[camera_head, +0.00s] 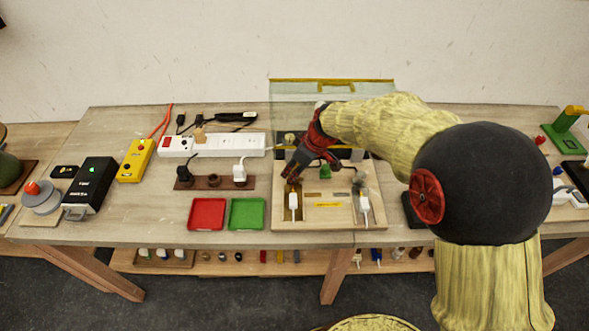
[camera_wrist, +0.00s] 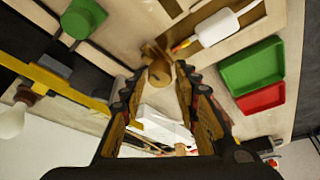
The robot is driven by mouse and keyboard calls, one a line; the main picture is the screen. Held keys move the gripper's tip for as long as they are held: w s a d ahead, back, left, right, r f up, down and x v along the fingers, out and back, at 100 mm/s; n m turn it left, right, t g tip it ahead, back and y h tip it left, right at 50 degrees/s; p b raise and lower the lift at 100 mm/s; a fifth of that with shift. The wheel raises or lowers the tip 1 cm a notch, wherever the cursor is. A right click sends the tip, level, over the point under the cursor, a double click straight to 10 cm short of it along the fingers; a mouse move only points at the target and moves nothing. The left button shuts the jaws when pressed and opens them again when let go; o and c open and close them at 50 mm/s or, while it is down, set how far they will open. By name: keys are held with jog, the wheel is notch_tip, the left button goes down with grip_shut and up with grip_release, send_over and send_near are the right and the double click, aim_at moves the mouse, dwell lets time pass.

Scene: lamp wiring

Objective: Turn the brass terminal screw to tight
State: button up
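The brass terminal screw (camera_wrist: 159,73) shows in the wrist view as a round brass knob between my fingertips. My gripper (camera_wrist: 160,78) is open around it, with a narrow gap seeming to show beside the knob; contact is unclear. In the head view, my gripper (camera_head: 291,177) reaches down over the left part of the wooden wiring box (camera_head: 325,223) and hides the screw there. A white wire end with an orange tip (camera_wrist: 218,27) lies near the screw in the wrist view.
A green block (camera_head: 325,172) and a second white piece (camera_head: 364,205) are in the box. A clear lid (camera_head: 332,92) stands raised behind it. A red tray (camera_head: 207,214) and green tray (camera_head: 246,213) lie left; a white power strip (camera_head: 213,144) lies behind.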

jog(key=c, duration=0.6)
grip_shut()
